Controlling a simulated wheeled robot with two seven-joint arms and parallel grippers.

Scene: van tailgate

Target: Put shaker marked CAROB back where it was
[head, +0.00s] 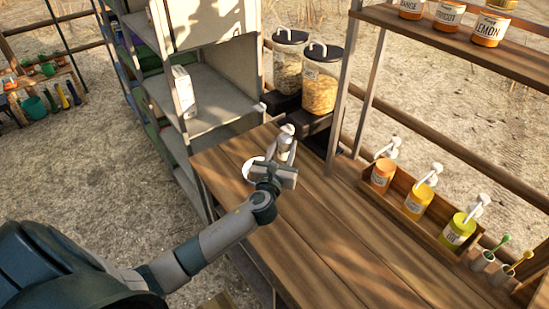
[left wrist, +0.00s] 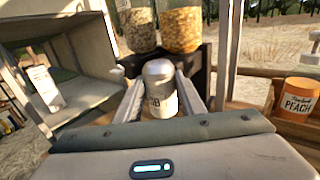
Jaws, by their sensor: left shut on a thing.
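The shaker (left wrist: 160,88), white with a rounded grey cap, stands upright between the fingers of my left gripper (left wrist: 162,100) in the left wrist view. In the head view the left gripper (head: 286,147) is shut on the shaker (head: 288,129) over the far left part of the wooden counter (head: 330,235). I cannot tell whether the shaker touches the counter. My right gripper is not in view.
A wooden rack (head: 408,205) holds pump bottles at the right. Grey shelves (head: 205,115) with a white carton (head: 183,90) stand left. The counter's middle is clear.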

